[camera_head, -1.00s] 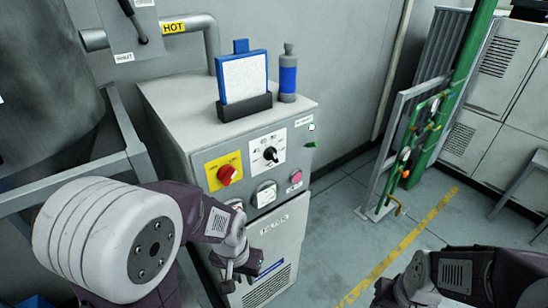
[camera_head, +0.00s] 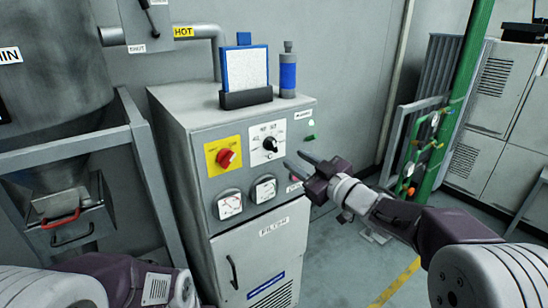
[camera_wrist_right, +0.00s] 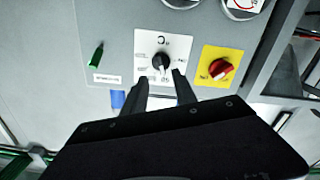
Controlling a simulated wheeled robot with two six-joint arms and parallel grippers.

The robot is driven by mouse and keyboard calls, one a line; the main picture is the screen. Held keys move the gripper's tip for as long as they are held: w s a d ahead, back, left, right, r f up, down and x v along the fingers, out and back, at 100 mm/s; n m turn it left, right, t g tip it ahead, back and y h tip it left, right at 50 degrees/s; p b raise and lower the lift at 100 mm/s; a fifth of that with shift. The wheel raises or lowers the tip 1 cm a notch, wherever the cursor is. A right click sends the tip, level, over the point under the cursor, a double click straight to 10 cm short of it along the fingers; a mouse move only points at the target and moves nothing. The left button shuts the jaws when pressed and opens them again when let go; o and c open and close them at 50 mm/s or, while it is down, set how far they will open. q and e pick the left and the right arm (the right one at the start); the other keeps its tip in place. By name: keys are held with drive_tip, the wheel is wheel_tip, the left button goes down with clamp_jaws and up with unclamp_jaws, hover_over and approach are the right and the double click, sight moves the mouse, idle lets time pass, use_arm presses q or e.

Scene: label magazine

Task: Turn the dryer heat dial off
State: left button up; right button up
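The dial, a black knob (camera_head: 269,145) on a white marked plate, is on the front of the grey dryer cabinet (camera_head: 190,135). In the right wrist view, the knob (camera_wrist_right: 160,62) appears just beyond my fingertips. Its exact setting is too small to read. My right gripper (camera_head: 296,160) is open and empty, its fingers reaching left, to the right of the dial and apart from it. In the wrist view, the spread fingers of the right gripper (camera_wrist_right: 160,77) line up roughly either side of the knob. My left forearm shows at bottom left, its gripper out of view.
A red switch (camera_head: 226,158) on a yellow plate sits left of the dial. Two gauges (camera_head: 230,205) are below. A blue-framed panel (camera_head: 245,72) and a blue-grey bottle (camera_head: 288,75) stand on top. A green pipe stand (camera_head: 430,140) is at right.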

sight(275, 147)
drive_tip(key=x, duration=0.8)
drive_tip(key=shift+w+a, duration=0.1)
drive_tip(key=shift+a, duration=0.15)
drive_tip(key=shift+r, duration=0.1)
clamp_jaws()
